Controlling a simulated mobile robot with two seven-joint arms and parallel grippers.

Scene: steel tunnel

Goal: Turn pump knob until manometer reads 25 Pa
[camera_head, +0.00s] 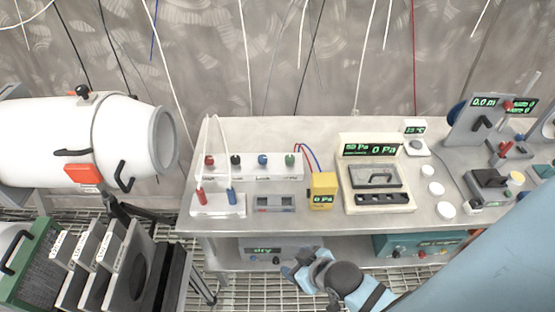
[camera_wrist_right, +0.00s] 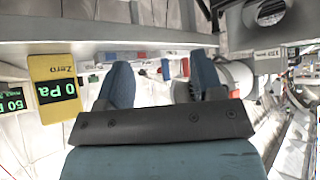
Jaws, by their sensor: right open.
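The manometer is a yellow box (camera_head: 322,190) on the bench, reading 0 Pa. It shows at the left of the right wrist view (camera_wrist_right: 55,70), also at 0 Pa, with a Zero label. A white panel (camera_head: 268,172) left of it carries red, black, blue and green knobs or plugs; I cannot tell which, if any, is the pump knob. My right gripper (camera_head: 304,267) is below the bench's front edge, near the lower shelf. In the right wrist view its fingers (camera_wrist_right: 164,82) are apart, with nothing visible between them. My left gripper is out of view.
The metal bench (camera_head: 315,225) holds a white instrument with a 0 Pa display (camera_head: 375,149) and white discs (camera_head: 445,210). A grey box (camera_head: 280,249) and teal box (camera_head: 422,244) sit below. Wires hang from above.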

